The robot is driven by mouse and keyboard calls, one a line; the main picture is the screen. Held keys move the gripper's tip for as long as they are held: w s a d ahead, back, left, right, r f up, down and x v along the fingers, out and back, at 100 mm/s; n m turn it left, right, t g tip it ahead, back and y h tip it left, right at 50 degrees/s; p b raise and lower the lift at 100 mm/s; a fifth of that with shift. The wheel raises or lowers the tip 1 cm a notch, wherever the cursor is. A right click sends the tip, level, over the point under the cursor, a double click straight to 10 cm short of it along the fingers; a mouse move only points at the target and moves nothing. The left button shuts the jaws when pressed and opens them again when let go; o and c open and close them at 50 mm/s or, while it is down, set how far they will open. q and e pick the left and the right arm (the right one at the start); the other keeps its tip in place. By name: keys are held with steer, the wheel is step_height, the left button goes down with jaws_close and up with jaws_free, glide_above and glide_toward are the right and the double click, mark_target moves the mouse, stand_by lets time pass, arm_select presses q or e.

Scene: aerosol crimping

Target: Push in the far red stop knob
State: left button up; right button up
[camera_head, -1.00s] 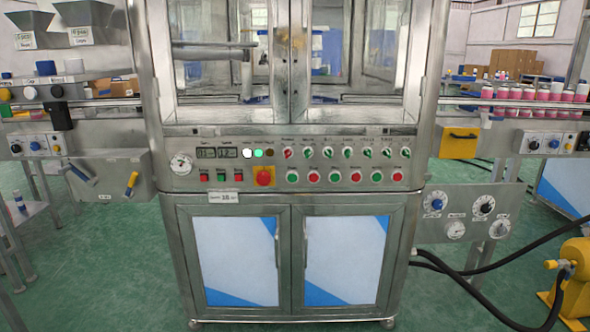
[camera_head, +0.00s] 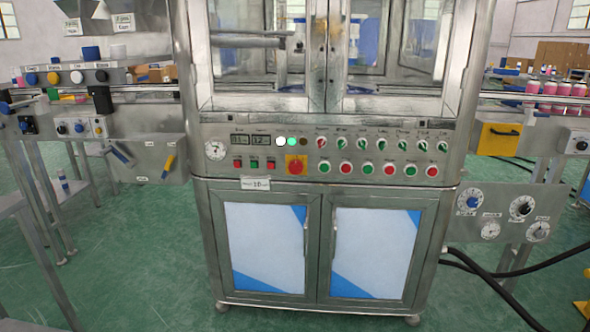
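The machine's control panel (camera_head: 262,148) faces me in the middle of the head view. A large red stop knob (camera_head: 296,166) sits on a yellow-orange square plate in its lower row. Small red and green buttons lie on both sides of it, such as a red button (camera_head: 345,168) and a green button (camera_head: 367,168). Whether another red stop knob exists elsewhere, I cannot tell. Neither of my grippers is in view.
A steel cabinet with a pair of doors (camera_head: 265,248) stands below the panel. Conveyors run left and right, with pink cans (camera_head: 549,89) on the right one. Grey table legs (camera_head: 42,255) stand at left. Black hoses (camera_head: 500,285) cross the right floor. Green floor (camera_head: 140,270) is open in front.

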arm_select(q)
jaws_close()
